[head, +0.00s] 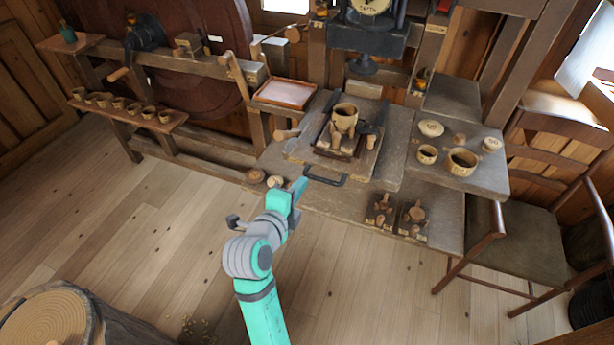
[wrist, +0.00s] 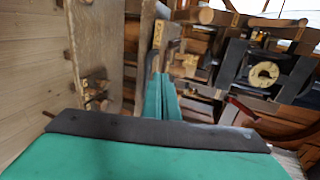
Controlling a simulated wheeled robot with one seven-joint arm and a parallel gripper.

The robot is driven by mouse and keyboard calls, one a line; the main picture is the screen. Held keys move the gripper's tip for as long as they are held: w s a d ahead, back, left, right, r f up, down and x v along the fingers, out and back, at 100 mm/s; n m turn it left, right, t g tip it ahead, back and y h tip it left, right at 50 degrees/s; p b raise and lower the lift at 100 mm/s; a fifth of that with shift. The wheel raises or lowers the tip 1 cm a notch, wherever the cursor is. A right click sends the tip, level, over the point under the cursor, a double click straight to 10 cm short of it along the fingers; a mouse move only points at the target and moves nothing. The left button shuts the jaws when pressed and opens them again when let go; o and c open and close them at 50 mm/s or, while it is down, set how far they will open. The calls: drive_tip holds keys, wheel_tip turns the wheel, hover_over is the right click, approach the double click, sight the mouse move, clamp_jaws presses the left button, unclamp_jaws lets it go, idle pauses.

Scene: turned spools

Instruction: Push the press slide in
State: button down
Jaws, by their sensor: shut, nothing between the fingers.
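The press slide (head: 308,155) is a wooden board on the bench under the press, with a black bar handle (head: 325,180) at its front edge. A wooden cup (head: 344,114) sits in a dark fixture with wooden pegs on the slide. The black press head (head: 364,65) is behind and above the cup, which stands in front of it. My gripper (head: 302,184) is shut and empty, just left of the handle; whether it touches the handle or the slide I cannot tell. In the wrist view my teal fingers (wrist: 162,92) lie together, pointing at blurred wooden parts.
A tray (head: 284,93) stands left of the press. Cups and lids stand on the right shelf (head: 480,181). Two peg fixtures (head: 380,211) sit on the bench's front right. A chair (head: 515,235) is at right. A log (head: 50,315) stands front left.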

approach(317, 162)
drive_tip(key=x, duration=0.5)
drive_tip(key=shift+d, duration=0.1)
idle(0.3)
